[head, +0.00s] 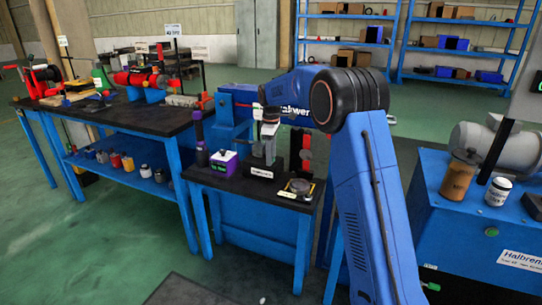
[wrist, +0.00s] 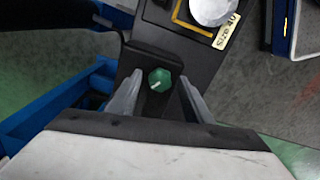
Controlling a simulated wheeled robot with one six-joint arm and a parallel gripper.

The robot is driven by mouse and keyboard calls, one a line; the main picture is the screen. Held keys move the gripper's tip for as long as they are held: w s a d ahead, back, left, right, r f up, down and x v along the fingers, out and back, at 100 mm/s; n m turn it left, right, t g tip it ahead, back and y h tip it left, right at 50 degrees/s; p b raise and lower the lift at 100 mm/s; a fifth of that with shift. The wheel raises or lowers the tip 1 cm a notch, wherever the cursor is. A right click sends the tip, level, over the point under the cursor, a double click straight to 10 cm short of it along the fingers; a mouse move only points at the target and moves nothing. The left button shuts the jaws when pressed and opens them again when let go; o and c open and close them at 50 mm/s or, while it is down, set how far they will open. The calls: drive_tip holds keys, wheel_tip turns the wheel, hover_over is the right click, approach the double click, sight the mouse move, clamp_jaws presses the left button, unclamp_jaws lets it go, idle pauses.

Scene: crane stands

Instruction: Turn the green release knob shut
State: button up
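The green release knob (wrist: 159,80) shows in the wrist view as a round, ridged cap with a pale line pointing toward the lower left. It is on a dark surface. My gripper (wrist: 160,98) is open, with one grey finger to the left of the knob and one to the right. Both fingers look apart from the knob, with gaps on each side. How high the fingertips are above it I cannot tell. In the head view my gripper (head: 268,130) is over the small black-topped stand (head: 230,185), and I cannot make out the knob there.
A round metal disc (wrist: 212,10) with a "Size 40" label lies just beyond the knob. On the stand are a purple-and-white box (head: 223,163) and a black labelled block (head: 264,171). A long workbench (head: 130,124) is at left, and a blue cabinet (head: 465,225) at right.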

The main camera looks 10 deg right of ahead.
drive_tip(key=c, duration=1)
drive_tip(key=shift+m, duration=0.4)
drive_tip(key=m, duration=0.4)
drive_tip(key=shift+m, duration=0.3)
drive_tip(key=m, duration=0.5)
drive_tip(key=shift+m, duration=0.3)
drive_tip(key=o, duration=1.1)
drive_tip(key=shift+c, duration=0.2)
